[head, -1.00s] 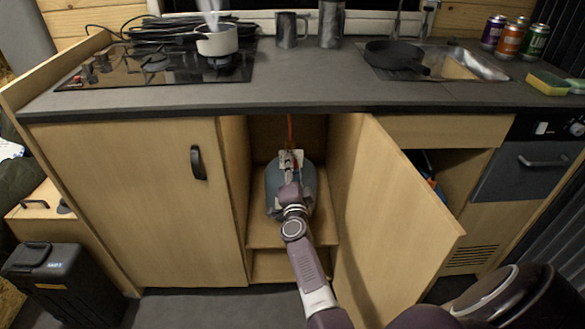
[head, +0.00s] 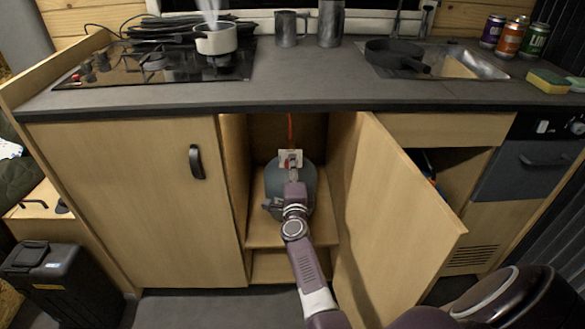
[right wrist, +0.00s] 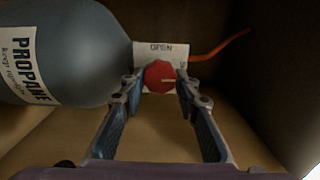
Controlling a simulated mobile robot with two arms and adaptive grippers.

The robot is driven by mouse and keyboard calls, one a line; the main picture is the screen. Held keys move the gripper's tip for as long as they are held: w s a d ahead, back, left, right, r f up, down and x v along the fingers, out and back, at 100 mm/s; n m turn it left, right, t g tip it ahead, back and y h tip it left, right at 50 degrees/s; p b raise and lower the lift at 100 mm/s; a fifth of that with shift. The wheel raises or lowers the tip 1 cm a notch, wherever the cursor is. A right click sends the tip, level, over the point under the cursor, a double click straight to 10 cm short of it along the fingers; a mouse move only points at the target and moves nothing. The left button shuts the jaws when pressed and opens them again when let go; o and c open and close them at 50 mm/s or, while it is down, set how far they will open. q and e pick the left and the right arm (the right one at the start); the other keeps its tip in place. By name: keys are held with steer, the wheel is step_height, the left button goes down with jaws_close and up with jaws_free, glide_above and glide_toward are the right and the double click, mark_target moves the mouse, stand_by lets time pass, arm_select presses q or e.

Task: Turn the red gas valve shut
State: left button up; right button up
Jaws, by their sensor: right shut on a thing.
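In the head view my right gripper (head: 293,168) reaches into the open cupboard and hides most of the valve. The grey propane bottle (right wrist: 75,50) stands there too. My left gripper is not in view.
The cupboard's open door (head: 395,215) stands to the right of my arm; a closed door (head: 130,205) is on the left. An orange hose (right wrist: 222,46) runs from behind the plate. A steaming pot (head: 216,38) sits on the hob above.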

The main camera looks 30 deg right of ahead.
steer(key=o, duration=1.1)
steer(key=shift+o, duration=0.3)
